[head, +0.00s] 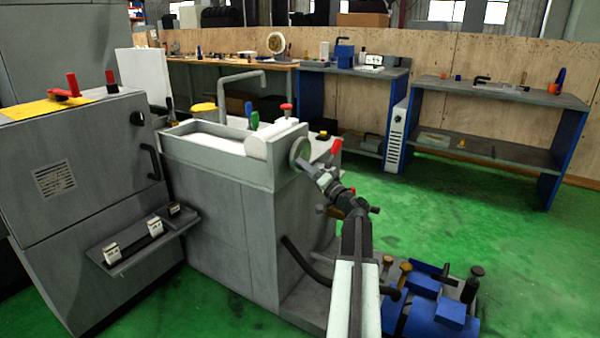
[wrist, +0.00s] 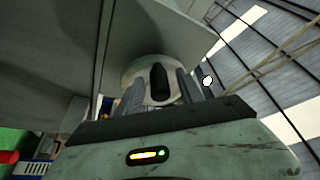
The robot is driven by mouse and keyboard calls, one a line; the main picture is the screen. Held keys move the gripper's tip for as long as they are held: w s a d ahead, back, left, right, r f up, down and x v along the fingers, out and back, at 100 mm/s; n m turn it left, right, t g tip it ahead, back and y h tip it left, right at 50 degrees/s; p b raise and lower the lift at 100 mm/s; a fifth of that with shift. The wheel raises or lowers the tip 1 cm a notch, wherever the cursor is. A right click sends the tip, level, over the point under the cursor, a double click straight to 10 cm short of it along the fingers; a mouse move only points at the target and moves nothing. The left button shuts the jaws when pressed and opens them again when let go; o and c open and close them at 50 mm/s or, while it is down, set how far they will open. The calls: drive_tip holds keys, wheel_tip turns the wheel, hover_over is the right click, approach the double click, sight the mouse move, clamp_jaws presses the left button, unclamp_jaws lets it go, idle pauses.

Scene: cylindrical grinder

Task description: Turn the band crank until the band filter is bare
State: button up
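The band filter (head: 205,135) is a grey trough on top of the grey tank cabinet, with a pale surface inside; I cannot tell how much is covered. The band crank (head: 299,151) is a round pale disc at the trough's right end. In the wrist view the disc (wrist: 135,72) carries a dark rounded handle (wrist: 159,80). My gripper (head: 314,172) is right in front of the crank. In the wrist view its two grey fingers (wrist: 160,92) stand apart, one on each side of the handle, with narrow gaps showing. I cannot tell whether they touch it.
A red-topped knob (head: 286,109) and green and blue handles stand by the trough, with a red lever (head: 336,147) near my wrist. A blue motor pump (head: 430,315) sits low at right. Benches (head: 500,95) line the back; green floor is open at right.

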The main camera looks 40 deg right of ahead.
drive_tip(key=shift+s, duration=0.1)
drive_tip(key=b+v, duration=0.2)
drive_tip(key=v, duration=0.5)
drive_tip(key=shift+s, duration=0.3)
drive_tip(key=shift+f, duration=0.1)
